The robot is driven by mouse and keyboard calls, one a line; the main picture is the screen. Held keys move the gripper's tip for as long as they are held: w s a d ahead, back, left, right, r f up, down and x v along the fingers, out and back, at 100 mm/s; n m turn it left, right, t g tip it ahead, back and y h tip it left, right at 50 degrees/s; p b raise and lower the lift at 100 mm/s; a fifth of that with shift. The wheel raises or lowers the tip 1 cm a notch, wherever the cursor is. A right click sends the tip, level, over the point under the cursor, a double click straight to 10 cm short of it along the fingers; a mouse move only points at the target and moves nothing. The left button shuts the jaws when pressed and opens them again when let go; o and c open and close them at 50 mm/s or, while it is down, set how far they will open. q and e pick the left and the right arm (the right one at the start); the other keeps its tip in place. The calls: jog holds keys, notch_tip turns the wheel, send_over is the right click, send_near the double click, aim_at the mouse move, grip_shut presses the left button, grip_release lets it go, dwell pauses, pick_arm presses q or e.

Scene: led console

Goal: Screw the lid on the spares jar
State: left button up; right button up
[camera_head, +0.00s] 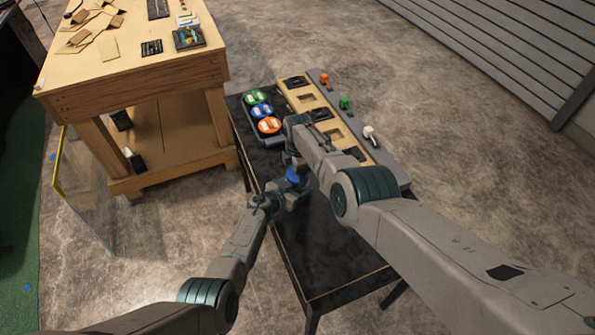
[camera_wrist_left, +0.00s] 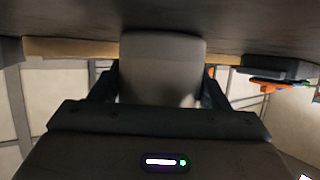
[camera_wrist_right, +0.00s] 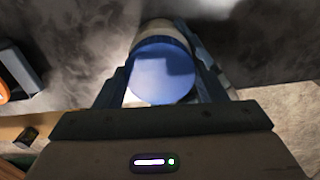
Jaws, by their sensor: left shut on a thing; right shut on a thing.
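The spares jar is a pale cylinder (camera_wrist_left: 163,65) between the fingers of my left gripper (camera_wrist_left: 160,92) in the left wrist view. In the head view my left gripper (camera_head: 280,198) is shut on it above the black table (camera_head: 325,255). My right gripper (camera_wrist_right: 165,88) is shut on the blue lid (camera_wrist_right: 160,75). The lid lines up with the jar's top in the right wrist view; I cannot tell whether its thread is engaged. In the head view the blue lid (camera_head: 293,175) shows below my right gripper (camera_head: 294,160), and the jar is mostly hidden.
A dark tray (camera_head: 246,118) with green, blue and orange round pieces sits at the table's far left. The table's near end is clear. A wooden workbench (camera_head: 130,80) stands left.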

jog(key=m, duration=0.4)
jog(key=shift+m, duration=0.3)
jog(key=o, duration=1.1)
jog(key=shift+r, duration=2.25)
jog(key=shift+c, duration=0.4)
